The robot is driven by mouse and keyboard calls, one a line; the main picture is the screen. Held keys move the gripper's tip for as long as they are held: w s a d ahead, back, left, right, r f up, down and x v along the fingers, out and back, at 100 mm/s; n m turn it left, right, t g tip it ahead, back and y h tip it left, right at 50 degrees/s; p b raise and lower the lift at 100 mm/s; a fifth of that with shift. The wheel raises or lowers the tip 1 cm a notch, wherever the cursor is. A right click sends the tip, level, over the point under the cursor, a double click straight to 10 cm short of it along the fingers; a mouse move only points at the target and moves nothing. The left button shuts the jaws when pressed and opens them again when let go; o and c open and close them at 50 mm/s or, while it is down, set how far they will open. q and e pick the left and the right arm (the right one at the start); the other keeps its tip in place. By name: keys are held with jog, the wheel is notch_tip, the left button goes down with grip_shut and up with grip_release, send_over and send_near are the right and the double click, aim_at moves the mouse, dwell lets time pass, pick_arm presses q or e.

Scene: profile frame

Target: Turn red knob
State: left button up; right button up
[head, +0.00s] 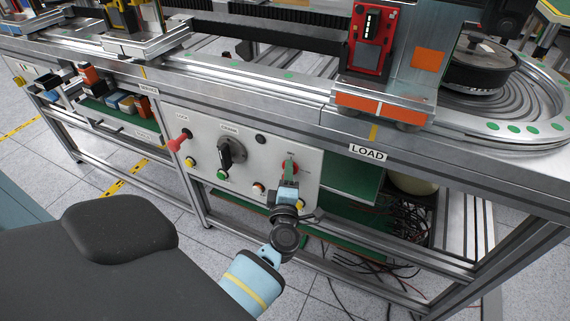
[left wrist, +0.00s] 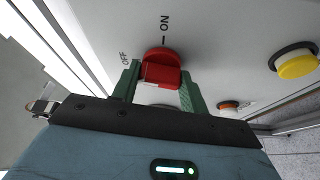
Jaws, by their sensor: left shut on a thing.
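The red knob (head: 284,166) is on the right part of a light grey control panel (head: 215,130). In the left wrist view the red knob (left wrist: 161,66) has an ON label with a tick above it and an OFF label to its left. My left gripper (head: 289,172) is at the knob from the front. In the left wrist view its two green fingers (left wrist: 162,84) sit on either side of the knob's raised grip and are shut on it. The fingers and gripper body hide the knob's lower part. My right gripper is not in view.
The panel also holds a black rotary switch (head: 232,153), a red lever (head: 178,141) at its left and several push buttons. A yellow button (left wrist: 297,62) is right of the knob. A metal conveyor rail runs above the panel. Loose cables (head: 400,235) hang at lower right.

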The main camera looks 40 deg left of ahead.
pick_arm(q)
jog(key=shift+n+g+p, duration=0.3)
jog(key=shift+n+p, duration=0.5)
jog(key=shift+n, duration=0.1)
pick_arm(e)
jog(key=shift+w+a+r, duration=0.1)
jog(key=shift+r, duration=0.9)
pick_arm(q)
jog(key=o, duration=1)
